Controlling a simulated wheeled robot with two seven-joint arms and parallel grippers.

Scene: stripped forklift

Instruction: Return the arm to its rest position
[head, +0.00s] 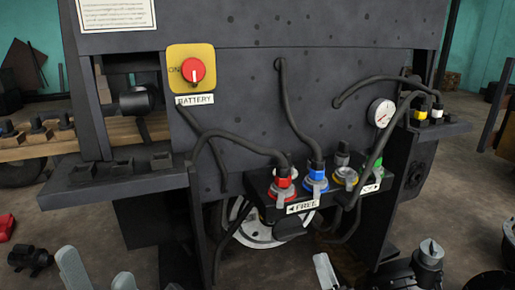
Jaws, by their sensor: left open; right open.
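My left gripper (98,276) shows at the bottom left edge, with two pale grey fingertips spread apart and nothing between them. My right gripper (325,271) shows at the bottom, right of centre. One pale finger is clear there; the rest is cut off or hard to make out. Both grippers are low in the picture, below and apart from the forklift's dark panel (250,95). A red battery knob (193,70) sits on a yellow plate (205,53) above a "BATTERY" label. My arms are mostly out of view.
A black connector block (262,209) with red, blue, yellow and green couplings and looping hoses sticks out at the middle. Dark side ledges (112,178) jut out. A gauge (381,113) is at the right. A red object (6,227) lies on the floor at far left.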

